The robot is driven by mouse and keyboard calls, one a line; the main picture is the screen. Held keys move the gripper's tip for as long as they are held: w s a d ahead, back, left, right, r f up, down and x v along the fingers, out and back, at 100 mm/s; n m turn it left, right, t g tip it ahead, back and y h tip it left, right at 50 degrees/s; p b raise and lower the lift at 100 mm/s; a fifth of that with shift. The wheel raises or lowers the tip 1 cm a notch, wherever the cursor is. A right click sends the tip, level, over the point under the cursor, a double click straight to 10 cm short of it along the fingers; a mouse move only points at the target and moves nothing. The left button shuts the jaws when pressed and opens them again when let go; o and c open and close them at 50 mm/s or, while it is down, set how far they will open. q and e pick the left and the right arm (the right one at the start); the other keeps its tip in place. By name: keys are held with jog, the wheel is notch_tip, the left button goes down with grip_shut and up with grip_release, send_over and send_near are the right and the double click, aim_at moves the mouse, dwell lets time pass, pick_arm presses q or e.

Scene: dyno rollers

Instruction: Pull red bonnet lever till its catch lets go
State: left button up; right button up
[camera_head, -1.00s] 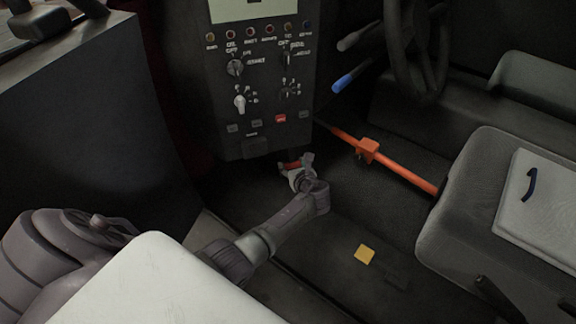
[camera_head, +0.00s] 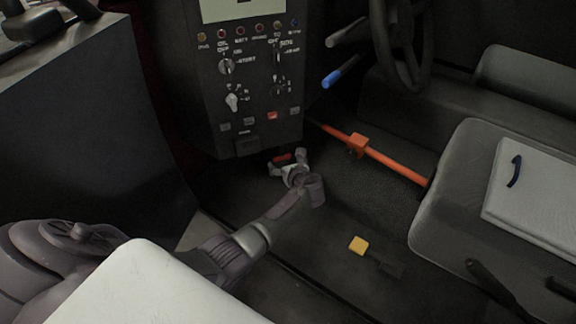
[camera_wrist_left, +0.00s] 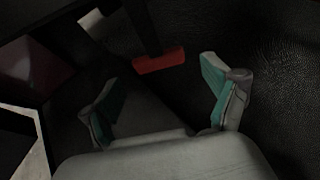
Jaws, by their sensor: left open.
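In the left wrist view the red handle (camera_wrist_left: 158,61) hangs on a dark stem, ahead of the fingers. My left gripper (camera_head: 288,162) is open just in front of the lever. In the wrist view its two teal-padded fingers (camera_wrist_left: 163,98) are spread wide, with nothing between them; the handle lies beyond the tips, apart from both. The lever's catch is not visible. My right gripper is not in view.
An orange bar (camera_head: 385,162) with a clamp runs from the panel to the seat (camera_head: 452,190). The control panel (camera_head: 250,90) stands above the lever. A blue-handled stalk (camera_head: 338,76) is beside the steering wheel. A yellow block (camera_head: 358,245) lies on the open floor.

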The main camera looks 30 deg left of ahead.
pick_arm(q)
jog(key=v, duration=1.2)
jog(key=shift+s+f, duration=0.1)
jog(key=shift+f, duration=0.05)
